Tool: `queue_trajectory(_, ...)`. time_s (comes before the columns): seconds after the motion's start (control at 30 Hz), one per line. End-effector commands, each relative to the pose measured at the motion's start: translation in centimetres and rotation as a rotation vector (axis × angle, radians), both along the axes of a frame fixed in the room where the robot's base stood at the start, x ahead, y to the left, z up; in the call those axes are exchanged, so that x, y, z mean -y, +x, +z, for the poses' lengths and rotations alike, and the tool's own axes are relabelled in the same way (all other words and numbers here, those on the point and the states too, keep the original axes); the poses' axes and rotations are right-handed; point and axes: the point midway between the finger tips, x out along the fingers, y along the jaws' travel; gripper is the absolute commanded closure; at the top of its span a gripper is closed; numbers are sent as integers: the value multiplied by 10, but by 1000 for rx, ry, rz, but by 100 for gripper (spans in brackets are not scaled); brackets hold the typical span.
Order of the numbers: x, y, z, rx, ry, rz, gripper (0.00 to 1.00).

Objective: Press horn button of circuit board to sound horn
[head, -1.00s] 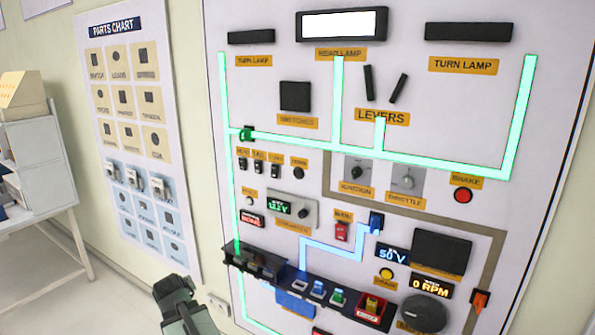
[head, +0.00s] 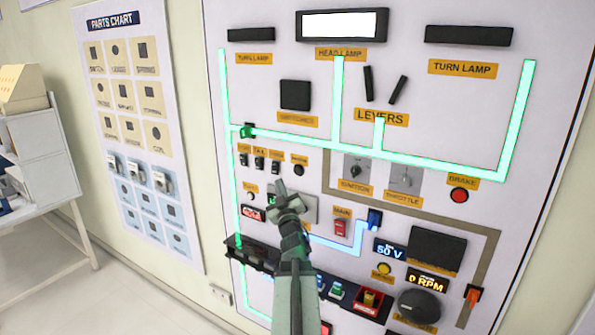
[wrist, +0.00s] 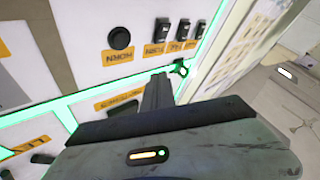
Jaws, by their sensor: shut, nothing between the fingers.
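The horn button is a round black knob (head: 299,171) at the right end of a row of small switches on the white circuit board (head: 440,130). It shows clearly in the wrist view (wrist: 120,38), with an orange HORN label beside it. My gripper (head: 281,189) is shut and empty, its tip just below and left of the button in the head view. In the wrist view my gripper (wrist: 159,80) lies below and right of the button. The two look apart; the gap to the board is hard to judge.
Black rocker switches (head: 259,164) sit left of the button. My gripper covers part of a green display unit. A dark tray (head: 245,252) juts out lower on the board. A red MAIN switch (head: 341,227) is to the right. A parts chart (head: 140,150) hangs at left.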

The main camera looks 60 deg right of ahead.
Motion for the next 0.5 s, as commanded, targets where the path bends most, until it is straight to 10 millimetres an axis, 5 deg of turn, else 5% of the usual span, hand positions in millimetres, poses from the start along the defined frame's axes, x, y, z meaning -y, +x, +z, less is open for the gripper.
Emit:
queue_trajectory(0.27, 4, 1, -1, 0, 2, -1, 100)
queue_trajectory(0.5, 36, 2, -1, -1, 2, -1, 100)
